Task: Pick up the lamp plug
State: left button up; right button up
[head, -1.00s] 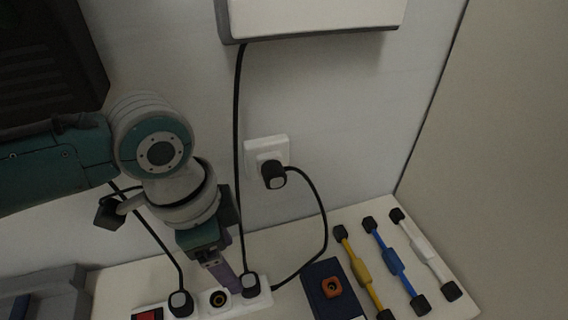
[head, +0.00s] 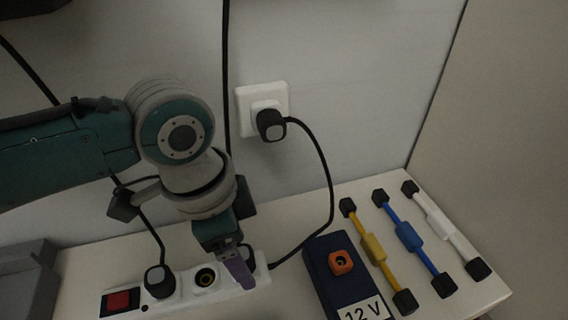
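A white power strip (head: 185,299) lies along the table near the wall. A black plug (head: 160,281) sits in it on the left, next to an empty round socket (head: 206,278). A second black plug (head: 248,251) sits near its right end, mostly hidden by my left gripper (head: 238,271). A black cord (head: 226,75) runs down the wall towards that right plug. No label shows which plug is the lamp's. My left gripper points down at the right plug, its purple finger over the strip; the finger gap is not visible. My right gripper is not in view.
A wall outlet (head: 262,98) holds another black plug (head: 271,125), its cord looping down to the strip's right end. A blue 12 V box (head: 326,279) and yellow, blue and white leads (head: 409,237) lie to the right. A grey tray (head: 28,283) stands at left.

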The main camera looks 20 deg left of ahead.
pick_arm(q)
jog(key=shift+c, duration=0.2)
grip_shut()
dwell(0.3)
